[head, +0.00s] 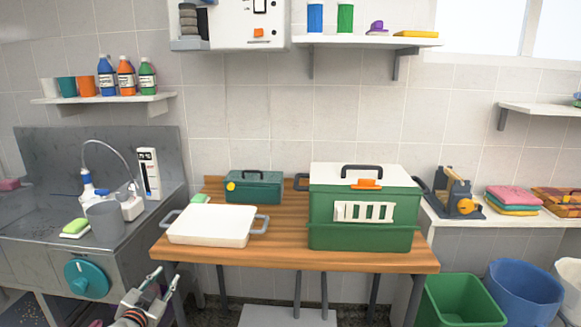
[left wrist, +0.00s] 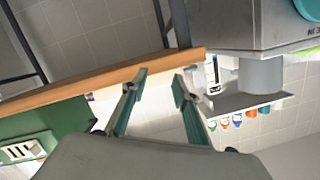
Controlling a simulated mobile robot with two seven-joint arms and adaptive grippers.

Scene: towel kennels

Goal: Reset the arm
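My left gripper (head: 163,277) shows at the bottom of the head view, left of centre. It is in front of the wooden table's front left corner and below the tabletop level. In the left wrist view my left gripper (left wrist: 160,83) has its two fingers apart with nothing between them, so it is open and empty. That view is turned over, with the table edge (left wrist: 110,77) running past the fingertips. Most of the left arm is out of the head view. My right arm and right gripper do not show.
The wooden table (head: 285,258) holds a white tray (head: 212,226), a small green toolbox (head: 254,187) and a large green carrier (head: 362,235). A steel sink unit (head: 40,265) with a teal knob (head: 87,278) stands left. Green (head: 460,300) and blue (head: 523,292) bins stand right.

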